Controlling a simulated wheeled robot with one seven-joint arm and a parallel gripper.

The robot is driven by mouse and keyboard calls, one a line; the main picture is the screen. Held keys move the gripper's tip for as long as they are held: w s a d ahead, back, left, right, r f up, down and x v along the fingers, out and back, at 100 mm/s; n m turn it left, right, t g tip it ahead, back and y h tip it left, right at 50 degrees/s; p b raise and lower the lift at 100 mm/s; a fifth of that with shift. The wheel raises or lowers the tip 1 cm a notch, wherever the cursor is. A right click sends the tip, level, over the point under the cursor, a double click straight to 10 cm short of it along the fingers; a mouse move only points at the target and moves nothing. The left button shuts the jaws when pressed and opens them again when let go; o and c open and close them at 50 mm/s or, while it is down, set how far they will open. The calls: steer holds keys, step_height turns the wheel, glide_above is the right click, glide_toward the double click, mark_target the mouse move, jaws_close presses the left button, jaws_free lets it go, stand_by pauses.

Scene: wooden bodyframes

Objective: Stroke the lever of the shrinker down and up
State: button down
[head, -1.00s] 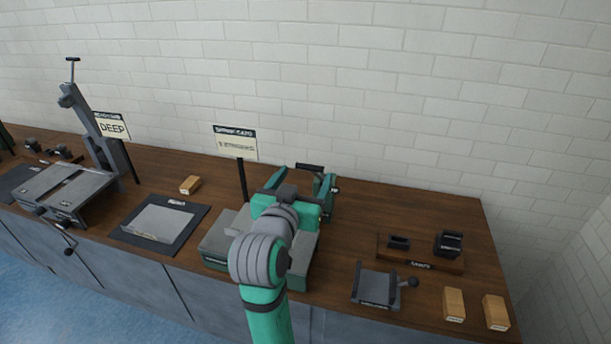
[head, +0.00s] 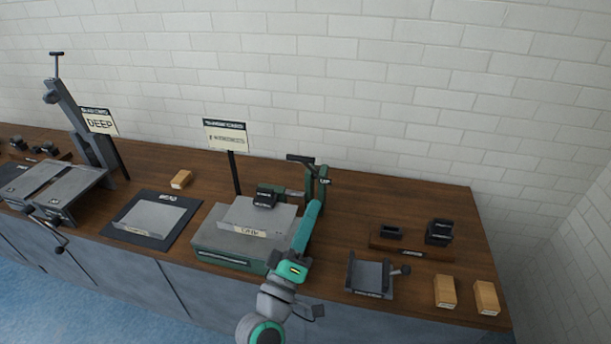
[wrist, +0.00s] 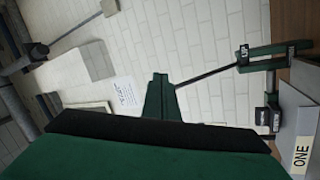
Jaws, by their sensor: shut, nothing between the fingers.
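The shrinker has a green and grey body (head: 225,246) on the bench, with black jaws (head: 265,197) over a grey sheet (head: 258,216). In the wrist view a green bar (wrist: 270,62) carries an "UP" label. In the head view my arm reaches along the shrinker's right side; I cannot clearly make out the fingertips or any contact there.
A sign on a thin post (head: 237,172) stands behind the shrinker. A sheet on a black mat (head: 183,232) lies to the left. A small grey fixture (head: 371,275) and wooden blocks (head: 445,291) lie to the right.

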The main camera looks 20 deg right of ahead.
mark_target(309, 162)
steer(key=s+a+f+n+t+y, duration=0.2)
steer(key=a+f+n+t+y, duration=0.1)
steer(key=a+n, duration=0.3)
steer(key=shift+n, duration=0.6)
steer(key=x, duration=1.5)
steer(key=shift+s+d+r, duration=0.15)
steer(key=shift+s+d, duration=0.2)
steer(key=shift+d, duration=0.05)
